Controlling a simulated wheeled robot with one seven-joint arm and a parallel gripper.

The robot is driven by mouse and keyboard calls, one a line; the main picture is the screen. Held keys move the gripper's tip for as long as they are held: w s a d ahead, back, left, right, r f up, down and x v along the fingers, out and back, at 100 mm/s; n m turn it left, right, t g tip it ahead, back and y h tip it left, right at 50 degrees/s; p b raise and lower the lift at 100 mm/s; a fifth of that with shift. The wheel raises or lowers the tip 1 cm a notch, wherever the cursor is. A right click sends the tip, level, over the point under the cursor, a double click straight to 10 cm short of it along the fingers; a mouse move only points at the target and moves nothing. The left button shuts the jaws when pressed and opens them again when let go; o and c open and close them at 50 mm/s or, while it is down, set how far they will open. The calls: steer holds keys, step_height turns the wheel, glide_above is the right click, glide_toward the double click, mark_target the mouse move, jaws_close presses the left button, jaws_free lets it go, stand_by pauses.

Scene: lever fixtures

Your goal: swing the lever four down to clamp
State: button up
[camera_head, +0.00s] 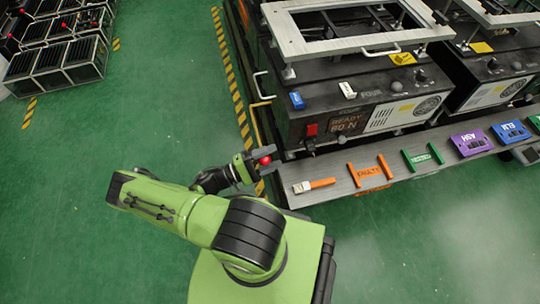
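A grey shelf (325,192) along the front holds an orange-handled tool (314,185), orange and green pieces, and a purple block (470,143). A second machine (490,75) stands at right. Black racks (60,60) stand far left.

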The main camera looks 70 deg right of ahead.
steer(key=shift+o, duration=1)
steer(key=shift+r, duration=0.1)
steer(key=shift+w, duration=0.15)
steer(key=v, duration=1.5)
steer(key=shift+w+a, duration=0.15)
steer(key=shift+w, duration=0.1)
